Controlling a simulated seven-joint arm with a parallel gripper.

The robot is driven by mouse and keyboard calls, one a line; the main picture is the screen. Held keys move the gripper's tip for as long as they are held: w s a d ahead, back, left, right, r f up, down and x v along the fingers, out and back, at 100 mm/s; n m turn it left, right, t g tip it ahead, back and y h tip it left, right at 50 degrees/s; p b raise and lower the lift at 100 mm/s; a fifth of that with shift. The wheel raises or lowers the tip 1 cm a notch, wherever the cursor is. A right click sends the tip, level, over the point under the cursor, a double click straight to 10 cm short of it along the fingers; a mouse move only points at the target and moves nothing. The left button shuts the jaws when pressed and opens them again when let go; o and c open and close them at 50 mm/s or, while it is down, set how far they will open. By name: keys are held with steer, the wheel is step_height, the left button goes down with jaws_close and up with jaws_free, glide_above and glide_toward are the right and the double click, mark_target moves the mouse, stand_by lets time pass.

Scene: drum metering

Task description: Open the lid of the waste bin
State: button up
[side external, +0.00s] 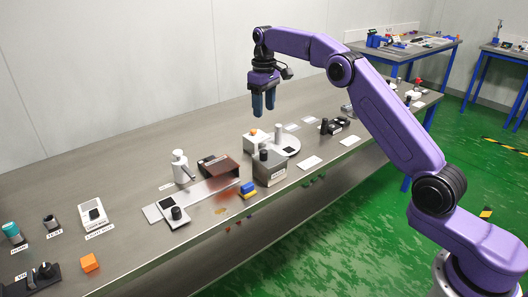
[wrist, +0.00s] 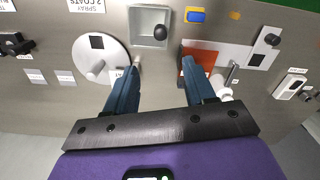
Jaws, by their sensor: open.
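The likely waste bin is a grey box (side external: 270,172) with a black knob near the front edge of the bench; its label is too small to read. In the wrist view the box (wrist: 143,22) shows a pale square top with a darker rim and the knob at its lower right. I cannot tell for sure how its lid stands. My gripper (side external: 264,112) is open and empty, pointing down well above the bench, behind the box. In the wrist view my fingers (wrist: 160,68) are spread apart, with the box ahead of them and nothing between them touched.
A blue and yellow block (side external: 248,190) sits left of the box. Behind it are a white box with an orange knob (side external: 254,142) and a round white plate (side external: 288,144). The air around my gripper is clear.

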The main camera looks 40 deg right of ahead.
mark_target(264, 151)
step_height(264, 151, down, 17)
steer(key=shift+r, duration=0.15)
stand_by(0.4)
jaws_close()
